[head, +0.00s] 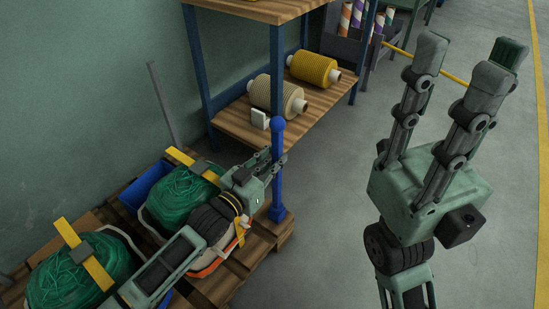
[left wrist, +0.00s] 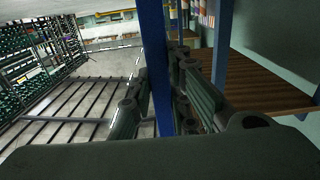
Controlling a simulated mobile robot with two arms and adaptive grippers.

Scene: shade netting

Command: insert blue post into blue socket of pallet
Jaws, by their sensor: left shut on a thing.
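My left gripper (head: 272,163) is shut on the post at about mid-height. The post's lower end meets the blue socket (head: 281,215) on the wooden pallet (head: 235,278); how deep it sits in the socket I cannot tell. My right gripper (head: 463,66) is raised on the right, open and empty, well away from the post.
Green netting bundles (head: 180,198) with yellow straps lie on the pallet, beside a blue bin (head: 146,186). A blue-legged shelf (head: 232,125) with yellow and cream rolls stands just behind the post. The grey floor (head: 345,230) right of the pallet is clear.

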